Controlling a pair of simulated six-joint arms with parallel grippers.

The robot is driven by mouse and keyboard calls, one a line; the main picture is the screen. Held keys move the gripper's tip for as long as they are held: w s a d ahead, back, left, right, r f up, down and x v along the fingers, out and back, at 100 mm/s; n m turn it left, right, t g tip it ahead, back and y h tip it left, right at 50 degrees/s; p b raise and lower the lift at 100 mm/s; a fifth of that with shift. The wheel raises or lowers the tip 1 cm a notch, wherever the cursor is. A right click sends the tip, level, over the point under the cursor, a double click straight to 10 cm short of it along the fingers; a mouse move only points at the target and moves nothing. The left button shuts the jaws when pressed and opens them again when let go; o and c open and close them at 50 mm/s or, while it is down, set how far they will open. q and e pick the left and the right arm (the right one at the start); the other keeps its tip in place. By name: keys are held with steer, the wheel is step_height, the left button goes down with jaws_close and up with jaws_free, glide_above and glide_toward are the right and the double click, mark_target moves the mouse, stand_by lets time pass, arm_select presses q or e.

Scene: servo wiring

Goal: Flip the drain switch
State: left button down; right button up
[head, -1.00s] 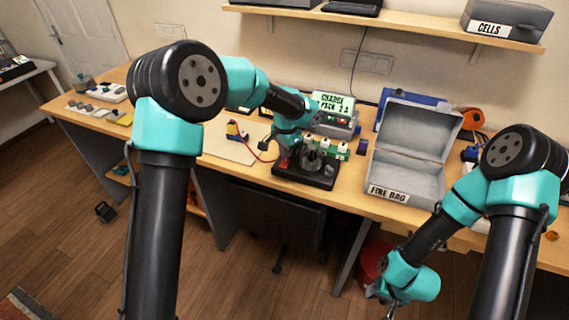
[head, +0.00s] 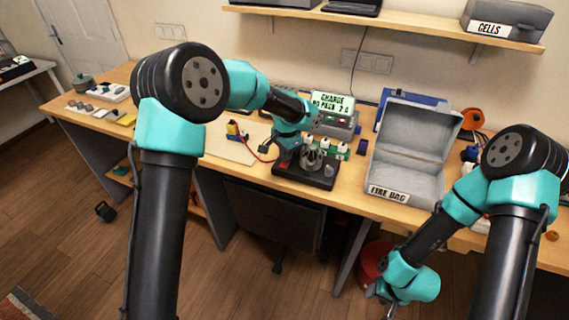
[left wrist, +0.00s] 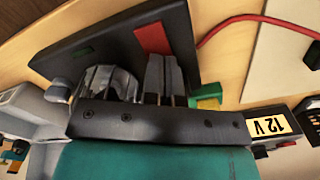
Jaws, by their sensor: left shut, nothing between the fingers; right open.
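A black board (head: 318,182) lies near the front edge of the bench and carries a red patch, a green mark and a clear, rounded part (left wrist: 105,82). The red patch (left wrist: 153,38) shows plainly in the left wrist view. I cannot tell which part is the drain switch. My left gripper (head: 287,160) is shut and empty, low over the board. In the left wrist view its fingers (left wrist: 165,75) are together beside the clear part; whether they touch the board is unclear. My right gripper (head: 386,302) is open and empty, below the bench front.
An open grey box (head: 408,150) stands to the right.

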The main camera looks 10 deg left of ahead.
arm_select(q)
steer(key=shift+f, duration=0.4)
stand_by(0.3)
steer(key=shift+r, duration=3.5)
